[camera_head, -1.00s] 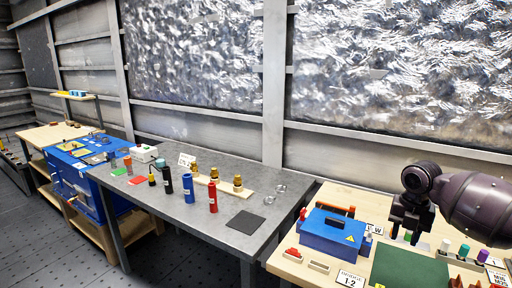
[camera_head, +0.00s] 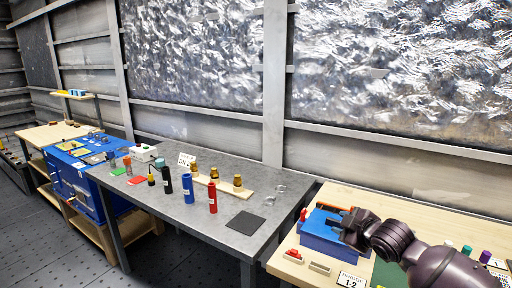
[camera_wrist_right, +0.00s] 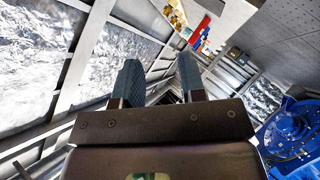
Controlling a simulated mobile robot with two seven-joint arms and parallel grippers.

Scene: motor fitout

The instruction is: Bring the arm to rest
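My right arm comes in from the lower right in the head view. Its dark gripper (camera_head: 345,226) points left and covers part of the blue box (camera_head: 318,240) on the near wooden table. In the right wrist view the two fingers of this gripper (camera_wrist_right: 160,82) stand apart with nothing between them. I cannot tell from the head view how far above the box the gripper is. My left gripper is not in view.
The near wooden table (camera_head: 283,262) holds a green mat (camera_head: 386,272) and small coloured caps. The grey table (camera_head: 160,205) carries blue and red cylinders, brass fittings and a black pad (camera_head: 245,223). A blue machine part (camera_wrist_right: 296,140) is close at right in the wrist view.

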